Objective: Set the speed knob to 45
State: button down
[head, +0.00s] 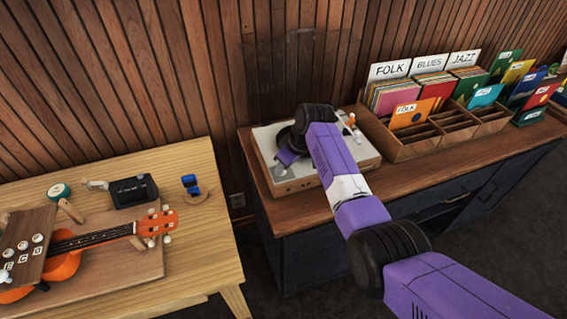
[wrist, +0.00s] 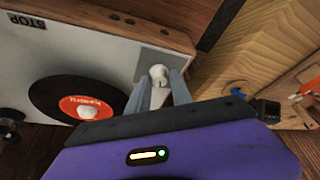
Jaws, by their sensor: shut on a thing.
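The turntable (wrist: 50,45) is a pale box with a black record (wrist: 78,98) that has a red label. A small whitish knob (wrist: 158,75) stands on a grey patch near one corner of its top. My gripper (wrist: 158,88) is shut on this knob, one finger on each side. No dial numbers are readable, so the setting cannot be told. In the head view the turntable (head: 285,186) sits on the dark cabinet, and my arm covers much of it. The knob and fingertips are not clear there.
A wooden record rack (head: 436,143) with folk, blues and jazz dividers stands right of the turntable. The pale wooden table (head: 196,235) at left holds a ukulele (head: 68,262), a small black device (head: 133,191) and a blue item (head: 190,184). A gap separates table and cabinet.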

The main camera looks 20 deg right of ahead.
jog(key=m+h, duration=0.1)
jog(key=m, duration=0.1)
jog(key=m+h+p, duration=0.1)
jog(key=m, duration=0.2)
jog(key=shift+a+m+p, duration=0.2)
jog(key=shift+m+p, duration=0.1)
jog(key=m+h, duration=0.1)
jog(key=m, duration=0.2)
jog(key=shift+a, duration=0.1)
jog(key=shift+m+h+b, duration=0.6)
jog(key=shift+m+b, duration=0.05)
jog(key=shift+m, duration=0.65)
jog(key=c, duration=1.2)
grip_release()
jog(key=shift+o, duration=0.2)
jog(key=v, duration=0.7)
jog(key=shift+s+r+b, duration=0.2)
jog(key=shift+r+b, duration=0.1)
jog(key=shift+r, duration=0.05)
